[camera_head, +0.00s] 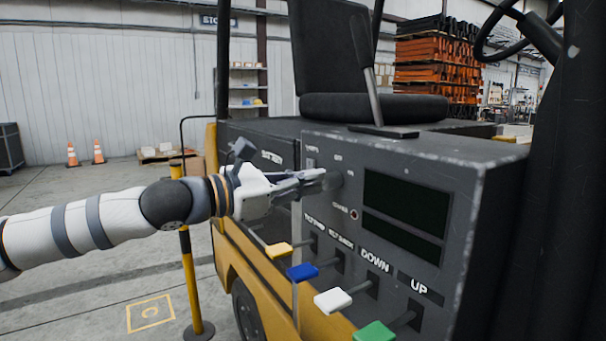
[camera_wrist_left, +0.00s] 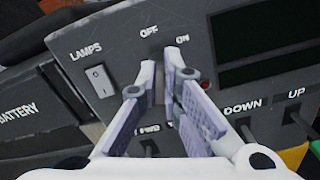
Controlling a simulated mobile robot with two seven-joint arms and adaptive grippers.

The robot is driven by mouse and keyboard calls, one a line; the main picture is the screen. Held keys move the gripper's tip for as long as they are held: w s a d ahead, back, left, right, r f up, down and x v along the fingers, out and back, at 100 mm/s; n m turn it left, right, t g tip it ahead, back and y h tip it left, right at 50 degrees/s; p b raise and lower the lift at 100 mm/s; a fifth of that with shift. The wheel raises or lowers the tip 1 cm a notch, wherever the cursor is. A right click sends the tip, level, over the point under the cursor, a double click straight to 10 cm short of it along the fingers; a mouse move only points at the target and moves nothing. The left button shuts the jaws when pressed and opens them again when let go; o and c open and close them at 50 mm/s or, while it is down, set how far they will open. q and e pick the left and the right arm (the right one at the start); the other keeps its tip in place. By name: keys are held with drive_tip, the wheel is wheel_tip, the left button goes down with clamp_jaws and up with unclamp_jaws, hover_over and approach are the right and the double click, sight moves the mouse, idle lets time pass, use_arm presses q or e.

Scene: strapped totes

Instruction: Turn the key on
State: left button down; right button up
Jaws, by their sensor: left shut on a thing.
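The key switch (camera_head: 333,180) is on the dark grey control panel (camera_head: 440,178) of a forklift-like vehicle, below the OFF and ON labels. My left gripper (camera_head: 318,179) reaches in from the left with its fingertips at the switch. In the left wrist view, the gripper (camera_wrist_left: 165,72) is shut on the key, just under the OFF label (camera_wrist_left: 149,33) and left of the ON label (camera_wrist_left: 183,39). The fingers hide most of the key, so I cannot tell its exact angle. My right gripper is not in view.
A lamps rocker switch (camera_wrist_left: 99,80) is left of the fingers. Yellow (camera_head: 278,250), blue (camera_head: 302,271), white (camera_head: 332,300) and green (camera_head: 375,332) levers stick out below the arm. A yellow-black post (camera_head: 190,270) stands at the left, with open floor beyond.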

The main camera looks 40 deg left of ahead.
use_arm(q)
drive_tip(key=m, duration=0.3)
drive_tip(key=shift+s+d+f+m+p, duration=0.1)
drive_tip(key=shift+d+m+p, duration=0.05)
drive_tip(key=shift+m+p, duration=0.25)
drive_tip(key=shift+d+f+m, duration=0.1)
drive_tip(key=shift+f+m, duration=0.05)
drive_tip(key=shift+m, duration=0.95)
drive_tip(key=shift+f+m, duration=0.1)
drive_tip(key=shift+m, duration=1)
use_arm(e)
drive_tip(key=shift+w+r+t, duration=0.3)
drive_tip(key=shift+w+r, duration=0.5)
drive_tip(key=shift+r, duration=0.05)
use_arm(q)
drive_tip(key=c, duration=1.8)
unclamp_jaws()
drive_tip(key=shift+o, duration=0.2)
